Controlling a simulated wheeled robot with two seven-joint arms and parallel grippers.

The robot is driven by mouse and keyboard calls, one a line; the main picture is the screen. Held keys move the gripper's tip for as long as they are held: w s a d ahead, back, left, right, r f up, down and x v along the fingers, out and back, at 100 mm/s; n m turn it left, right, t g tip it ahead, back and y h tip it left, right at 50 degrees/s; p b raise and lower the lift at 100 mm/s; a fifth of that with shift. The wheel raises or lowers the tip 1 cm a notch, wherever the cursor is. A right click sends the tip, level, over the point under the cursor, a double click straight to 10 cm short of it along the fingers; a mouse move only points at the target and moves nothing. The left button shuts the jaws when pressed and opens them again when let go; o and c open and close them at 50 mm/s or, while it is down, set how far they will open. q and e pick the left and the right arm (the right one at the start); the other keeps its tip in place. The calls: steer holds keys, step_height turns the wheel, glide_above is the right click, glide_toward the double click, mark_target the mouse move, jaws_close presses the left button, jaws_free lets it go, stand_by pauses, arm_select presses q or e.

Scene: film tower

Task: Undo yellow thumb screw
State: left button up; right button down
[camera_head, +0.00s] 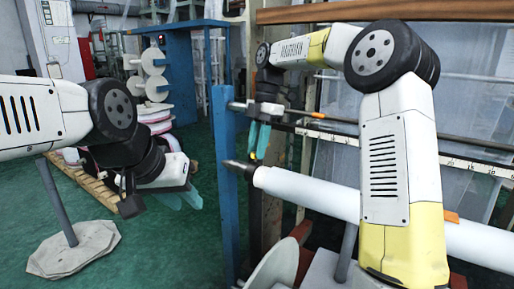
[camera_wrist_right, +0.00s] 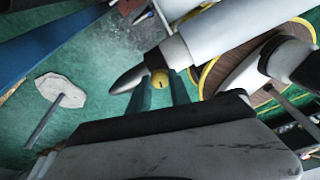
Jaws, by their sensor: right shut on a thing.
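The yellow thumb screw (camera_wrist_right: 159,78) shows in the right wrist view, just under the dark pointed end of a shaft (camera_wrist_right: 138,76). My right gripper (camera_wrist_right: 160,84) is shut on it, with one teal finger on each side. In the head view the right gripper (camera_head: 258,140) points down just above the shaft end (camera_head: 238,166), and a small bit of yellow (camera_head: 253,156) shows at its fingertips. The shaft sticks out of a long white roll (camera_head: 300,190). My left gripper (camera_head: 182,199) hangs at the left, empty, its pale teal fingers apart.
A blue post (camera_head: 227,190) stands by the shaft end. A second bar (camera_head: 236,106) lies above it, behind my right gripper. A stand with a pale base (camera_head: 75,250) is on the green floor at the left. White reels (camera_head: 154,75) stand at the back.

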steer(key=c, duration=1.2)
jaws_free()
steer(key=shift+o, duration=0.2)
steer(key=v, duration=0.7)
steer(key=shift+r, duration=0.35)
steer(key=shift+w+d, duration=0.15)
